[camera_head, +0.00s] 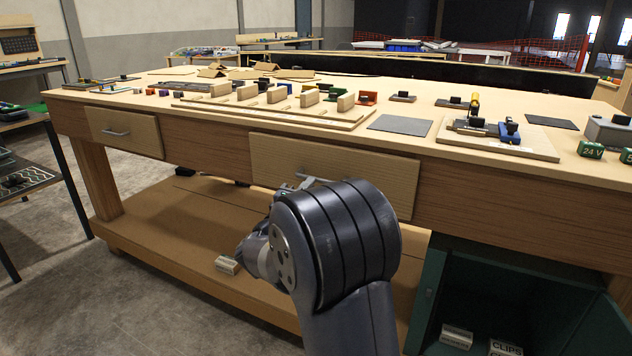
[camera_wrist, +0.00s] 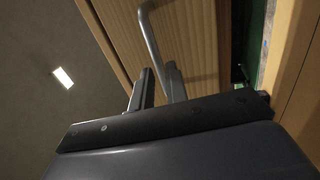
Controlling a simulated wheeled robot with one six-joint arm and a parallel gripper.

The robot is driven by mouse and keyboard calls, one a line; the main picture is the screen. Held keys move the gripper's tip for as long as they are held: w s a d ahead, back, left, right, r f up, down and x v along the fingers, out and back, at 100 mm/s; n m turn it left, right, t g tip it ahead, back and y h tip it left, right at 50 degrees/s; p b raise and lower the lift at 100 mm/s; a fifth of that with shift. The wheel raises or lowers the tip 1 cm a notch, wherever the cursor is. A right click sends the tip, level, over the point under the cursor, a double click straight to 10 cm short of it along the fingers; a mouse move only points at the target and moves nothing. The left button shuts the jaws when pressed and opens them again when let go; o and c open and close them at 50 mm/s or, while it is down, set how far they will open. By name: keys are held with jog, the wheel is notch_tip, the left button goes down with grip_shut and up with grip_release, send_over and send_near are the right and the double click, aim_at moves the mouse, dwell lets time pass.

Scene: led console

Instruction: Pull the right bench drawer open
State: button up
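The right bench drawer (camera_head: 355,180) has a pale wood front under the bench top, partly covered by my arm in the head view. Its grey bar handle (camera_head: 310,178) is mostly hidden there. In the wrist view the handle (camera_wrist: 150,35) runs down between the two fingers of my gripper (camera_wrist: 159,85), which appear shut on it. A dark gap with green inside shows between the drawer front (camera_wrist: 190,35) and the bench edge in the wrist view, so the drawer appears to stand a little out.
The left drawer (camera_head: 125,132) is shut. A lower shelf (camera_head: 165,225) holds a small labelled block (camera_head: 228,265). A green cabinet (camera_head: 428,290) stands open below at the right. The bench top (camera_head: 330,140) carries several small parts. Grey floor (camera_head: 130,310) is free at the front left.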

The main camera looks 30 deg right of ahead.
jog(key=shift+x, duration=2.2)
jog(key=shift+c, duration=0.2)
grip_shut()
jog(key=shift+a+f, duration=0.1)
